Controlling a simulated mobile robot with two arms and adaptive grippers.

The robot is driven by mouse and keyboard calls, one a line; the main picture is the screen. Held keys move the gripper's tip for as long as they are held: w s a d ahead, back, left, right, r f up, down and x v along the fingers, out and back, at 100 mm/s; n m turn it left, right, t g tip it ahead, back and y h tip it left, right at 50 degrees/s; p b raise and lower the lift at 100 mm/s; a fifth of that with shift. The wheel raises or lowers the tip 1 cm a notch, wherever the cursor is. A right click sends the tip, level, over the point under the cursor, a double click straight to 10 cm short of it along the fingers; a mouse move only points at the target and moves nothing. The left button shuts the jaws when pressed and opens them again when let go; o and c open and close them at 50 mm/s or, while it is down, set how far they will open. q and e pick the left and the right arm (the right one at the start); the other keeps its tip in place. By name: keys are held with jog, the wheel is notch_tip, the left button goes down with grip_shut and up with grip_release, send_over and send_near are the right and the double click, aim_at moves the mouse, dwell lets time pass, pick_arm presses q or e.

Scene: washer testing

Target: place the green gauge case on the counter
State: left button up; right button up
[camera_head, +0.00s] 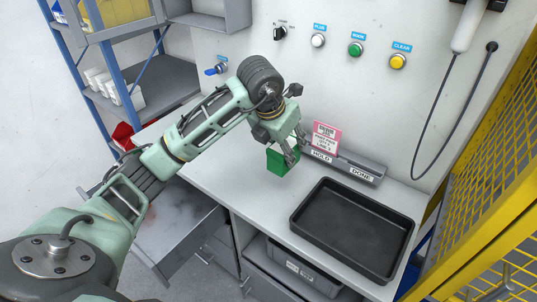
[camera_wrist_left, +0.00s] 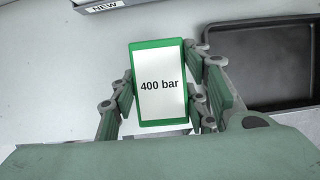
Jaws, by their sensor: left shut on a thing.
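The green gauge case (camera_head: 279,162) is a small box that hangs below my left gripper (camera_head: 284,148) in the head view, over the white counter (camera_head: 215,172). In the left wrist view the case (camera_wrist_left: 160,83) shows a white face marked "400 bar" with a green rim. My left gripper (camera_wrist_left: 163,100) is shut on it, with fingers on both sides. I cannot tell whether its underside touches the counter. My right gripper is in neither view.
A black tray (camera_head: 353,230) lies on the counter to the right. Behind the case stands a grey rail (camera_head: 355,169) with HOLD and DONE labels and a pink card (camera_head: 325,138). Counter left of the case is clear. A yellow mesh fence (camera_head: 490,190) borders the right.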

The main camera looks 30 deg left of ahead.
pick_arm(q)
jog(key=shift+n, duration=0.3)
jog(key=w+a+f+p, duration=0.1)
jog(key=a+f, duration=0.2)
jog(key=w+a+f+p, duration=0.1)
jog(key=a+f+p, duration=0.1)
jog(key=a+f, duration=0.1)
jog(key=w+a+f+p, duration=0.1)
jog(key=a+f, duration=0.2)
jog(key=a, duration=0.2)
jog(key=shift+a+f+p, duration=0.1)
jog(key=shift+f+p, duration=0.15)
jog(key=shift+p, duration=0.15)
jog(key=shift+w+f, duration=0.1)
jog(key=shift+f, duration=0.25)
jog(key=shift+f, duration=0.1)
jog(key=o, duration=1.4)
jog(key=shift+c, duration=0.2)
